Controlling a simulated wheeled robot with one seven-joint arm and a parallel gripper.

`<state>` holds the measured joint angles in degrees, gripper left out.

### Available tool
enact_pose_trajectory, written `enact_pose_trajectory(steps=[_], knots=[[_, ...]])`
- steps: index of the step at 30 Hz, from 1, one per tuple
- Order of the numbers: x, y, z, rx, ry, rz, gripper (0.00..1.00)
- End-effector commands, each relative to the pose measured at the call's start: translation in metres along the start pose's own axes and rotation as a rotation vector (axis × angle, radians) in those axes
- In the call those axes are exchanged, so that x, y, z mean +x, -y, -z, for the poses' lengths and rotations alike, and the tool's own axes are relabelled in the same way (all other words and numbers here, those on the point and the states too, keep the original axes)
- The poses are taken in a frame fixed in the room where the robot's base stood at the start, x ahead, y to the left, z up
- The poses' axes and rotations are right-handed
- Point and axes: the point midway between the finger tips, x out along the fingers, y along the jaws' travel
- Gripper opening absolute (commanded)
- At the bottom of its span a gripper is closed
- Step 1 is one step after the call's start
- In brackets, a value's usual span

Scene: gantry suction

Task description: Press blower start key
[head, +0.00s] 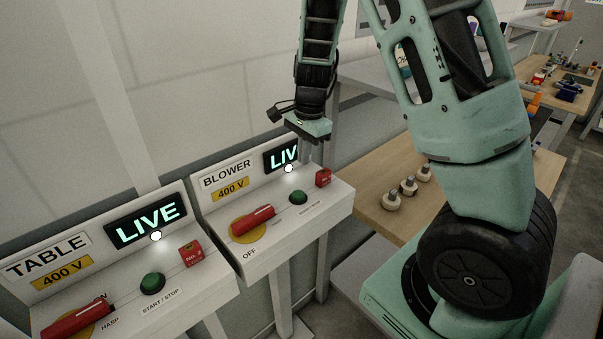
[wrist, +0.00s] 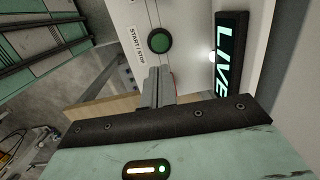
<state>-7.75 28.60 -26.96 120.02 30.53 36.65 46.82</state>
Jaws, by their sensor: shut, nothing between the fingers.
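The blower panel (head: 215,205) is a light box with a "BLOWER" sign, a yellow 400 V label and a lit LIVE display (head: 281,158). Its round green key (head: 298,198) sits on the sloped top, between a red rotary handle (head: 253,219) and a small red block (head: 323,178). My gripper (head: 304,158) is above the panel's back right part, pointing down, shut and empty. In the wrist view the closed fingertips (wrist: 155,72) appear just short of the green key (wrist: 160,40), beside its START / STOP label. The gap between fingertips and key is hard to judge.
The similar table panel (head: 130,245) stands to the left with its own green key (head: 152,283), red handle and LIVE display. A wooden bench (head: 375,205) with several small round pieces (head: 408,187) lies to the right. A wall rises behind the panels.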

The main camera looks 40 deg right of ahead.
Motion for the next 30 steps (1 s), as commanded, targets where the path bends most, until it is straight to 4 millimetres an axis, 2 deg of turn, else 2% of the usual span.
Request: enact_pose_trajectory(steps=[3, 7, 30], knots=[[-0.015, 0.001, 0.000, -0.001, 0.000, 0.003, 0.00], [-0.023, 0.001, 0.000, -0.001, 0.000, 0.002, 0.00], [-0.025, 0.001, 0.000, 0.000, 0.000, 0.001, 0.00]])
